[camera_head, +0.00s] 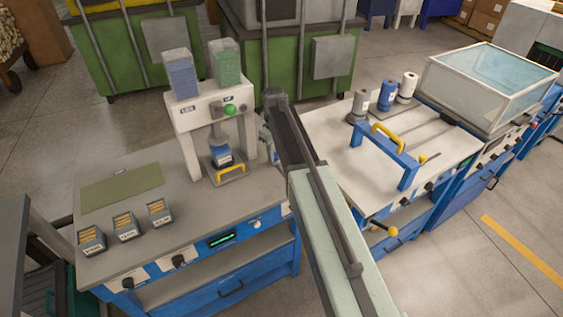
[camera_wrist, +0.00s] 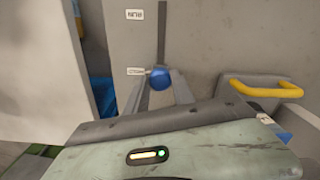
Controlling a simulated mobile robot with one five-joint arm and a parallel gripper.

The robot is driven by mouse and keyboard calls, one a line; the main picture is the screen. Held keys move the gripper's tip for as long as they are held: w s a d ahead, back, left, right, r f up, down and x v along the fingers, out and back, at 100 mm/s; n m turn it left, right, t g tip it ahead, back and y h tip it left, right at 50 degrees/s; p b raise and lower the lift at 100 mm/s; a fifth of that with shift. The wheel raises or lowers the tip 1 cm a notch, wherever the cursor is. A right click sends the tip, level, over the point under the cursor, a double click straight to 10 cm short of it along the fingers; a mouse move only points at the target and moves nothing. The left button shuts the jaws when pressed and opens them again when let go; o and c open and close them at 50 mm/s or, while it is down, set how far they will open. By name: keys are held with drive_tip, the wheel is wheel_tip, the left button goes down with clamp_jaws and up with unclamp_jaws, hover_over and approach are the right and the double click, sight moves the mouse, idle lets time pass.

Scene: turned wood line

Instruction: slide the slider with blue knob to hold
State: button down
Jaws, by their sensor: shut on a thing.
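The blue knob (camera_wrist: 160,78) of the slider sits at the lower visible end of a dark vertical slot (camera_wrist: 162,35) in a grey panel, in the wrist view. It is level with a small white label (camera_wrist: 136,71) whose text is too blurred to read surely. Another label (camera_wrist: 134,14), which seems to read RUN upside down, is near the slot's upper part. My gripper (camera_wrist: 164,88) has its two grey fingers on either side of the knob, shut on it. In the head view my arm reaches to the right side of the press (camera_head: 182,122), and the knob cannot be made out.
A yellow handle (camera_wrist: 265,88) on a grey block is close to the right of my gripper. The press stands on a bench (camera_head: 190,225) with several small bins. A second bench (camera_head: 330,135) with a blue frame and spools is to the right of my arm.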

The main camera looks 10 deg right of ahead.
drive_tip(key=shift+w+a, duration=0.15)
drive_tip(key=shift+w, duration=0.1)
drive_tip(key=c, duration=1.1)
unclamp_jaws()
drive_tip(key=shift+o, duration=0.2)
drive_tip(key=shift+r, duration=0.1)
wheel_tip(320, 180, up, 8)
drive_tip(key=p, duration=0.8)
drive_tip(key=shift+f, duration=0.2)
